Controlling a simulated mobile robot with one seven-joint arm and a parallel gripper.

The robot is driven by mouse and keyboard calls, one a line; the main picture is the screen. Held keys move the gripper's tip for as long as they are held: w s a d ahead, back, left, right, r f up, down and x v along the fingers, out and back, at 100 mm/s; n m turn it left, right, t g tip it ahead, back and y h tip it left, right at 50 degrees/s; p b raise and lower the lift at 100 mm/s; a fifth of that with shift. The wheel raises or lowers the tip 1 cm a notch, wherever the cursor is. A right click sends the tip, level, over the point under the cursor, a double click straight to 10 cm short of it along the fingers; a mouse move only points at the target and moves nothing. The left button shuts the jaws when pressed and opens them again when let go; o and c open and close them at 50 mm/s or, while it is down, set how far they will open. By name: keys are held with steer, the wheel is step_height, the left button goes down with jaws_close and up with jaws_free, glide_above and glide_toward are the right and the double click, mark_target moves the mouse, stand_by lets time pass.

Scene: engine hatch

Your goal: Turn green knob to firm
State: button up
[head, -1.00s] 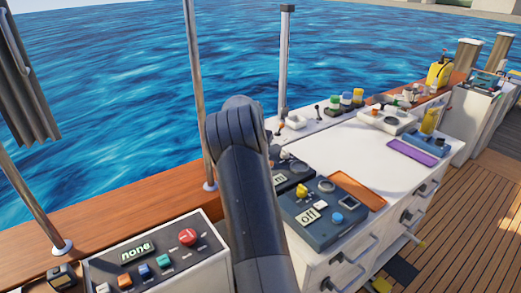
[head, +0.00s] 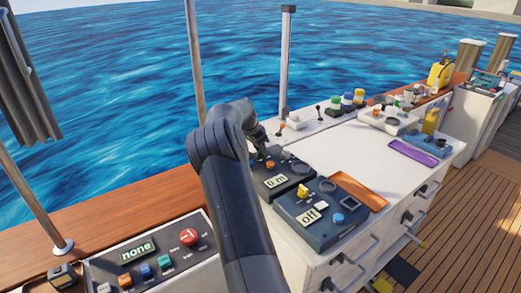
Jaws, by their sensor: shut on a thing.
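The box stands on the white counter and has a display (head: 276,181) with short text, too small to read for sure. My gripper (head: 264,150) points down at the knob and is shut on it. The arm and the gripper hide most of the knob, so I cannot tell which mark it points to.
A second dark box (head: 345,217) with a display reading "off" and a yellow knob stands in front. An orange tray (head: 362,193) lies beside it. A panel (head: 190,262) reading "none" with coloured buttons is at the lower left. The white counter top (head: 350,155) is mostly clear.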

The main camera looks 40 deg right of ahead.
steer(key=shift+f, duration=0.1)
steer(key=o, duration=1)
steer(key=v, duration=1.1)
